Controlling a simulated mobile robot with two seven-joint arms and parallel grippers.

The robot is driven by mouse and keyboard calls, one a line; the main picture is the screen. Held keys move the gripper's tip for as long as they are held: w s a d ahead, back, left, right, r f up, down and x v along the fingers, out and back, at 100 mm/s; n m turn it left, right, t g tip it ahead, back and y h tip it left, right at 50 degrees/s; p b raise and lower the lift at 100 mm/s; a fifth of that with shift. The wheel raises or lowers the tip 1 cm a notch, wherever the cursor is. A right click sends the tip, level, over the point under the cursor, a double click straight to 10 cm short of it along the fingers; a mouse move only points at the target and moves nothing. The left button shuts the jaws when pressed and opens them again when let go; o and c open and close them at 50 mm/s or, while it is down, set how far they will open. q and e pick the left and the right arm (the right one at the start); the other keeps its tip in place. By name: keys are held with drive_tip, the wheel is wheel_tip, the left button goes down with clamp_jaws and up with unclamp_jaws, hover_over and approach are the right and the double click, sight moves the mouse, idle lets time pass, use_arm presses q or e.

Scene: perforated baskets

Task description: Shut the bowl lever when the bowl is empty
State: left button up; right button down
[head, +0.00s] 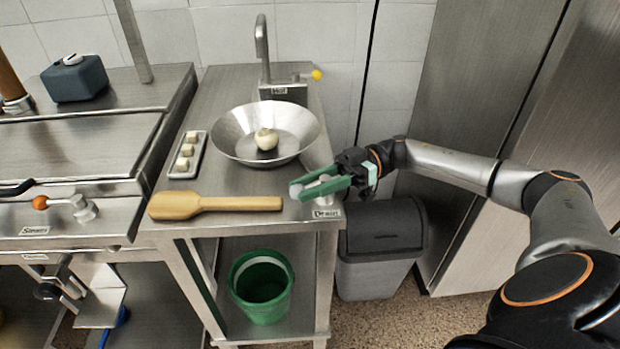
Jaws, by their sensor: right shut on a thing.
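A wide metal bowl (230,140) sits on the steel counter below the tap. A round, cream-coloured thing (266,139), perhaps an onion, lies inside it, so the bowl is not empty. My right gripper (308,187) reaches in from the right to the counter's front right corner, in front of the bowl. Its green fingers are shut on a small metal lever with a pale round knob (296,190), just above a label that seems to read "Drain" (326,213). The fingers hide part of the lever. My left gripper is not in view.
A wooden paddle (215,204) lies along the counter's front edge. A small tray (173,172) of pale cubes stands left of the bowl. A yellow-knobbed lever (316,75) is by the tap (262,45). A green bucket (262,290) and grey bin (378,265) stand below.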

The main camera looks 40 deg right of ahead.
drive_tip(key=t+p, duration=0.1)
drive_tip(key=m+t+p, duration=0.1)
drive_tip(key=p, duration=0.1)
drive_tip(key=shift+w+r+m, duration=0.1)
drive_tip(key=shift+r+m, duration=0.2)
drive_tip(key=shift+r, duration=0.1)
drive_tip(key=m+t+p, duration=0.1)
drive_tip(key=p, duration=0.1)
drive_tip(key=m+t+h+p, duration=0.1)
drive_tip(key=t+p, duration=0.1)
drive_tip(key=p, duration=0.1)
drive_tip(key=shift+w+d+f+t+h, duration=0.1)
drive_tip(key=shift+w+d+t+h, duration=0.05)
drive_tip(key=shift+w+t+h, duration=0.2)
drive_tip(key=shift+w+d+m+t+h+p, duration=0.15)
drive_tip(key=shift+m+t+h+p, duration=0.1)
drive_tip(key=shift+m+t+p, duration=0.3)
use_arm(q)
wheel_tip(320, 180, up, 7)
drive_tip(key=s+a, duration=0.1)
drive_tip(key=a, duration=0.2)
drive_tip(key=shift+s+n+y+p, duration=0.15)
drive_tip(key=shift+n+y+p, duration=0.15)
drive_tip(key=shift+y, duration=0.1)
use_arm(e)
drive_tip(key=shift+w+f+m+t, duration=0.1)
drive_tip(key=shift+f+m+t, duration=0.1)
drive_tip(key=shift+m+t, duration=0.1)
drive_tip(key=shift+h, duration=0.3)
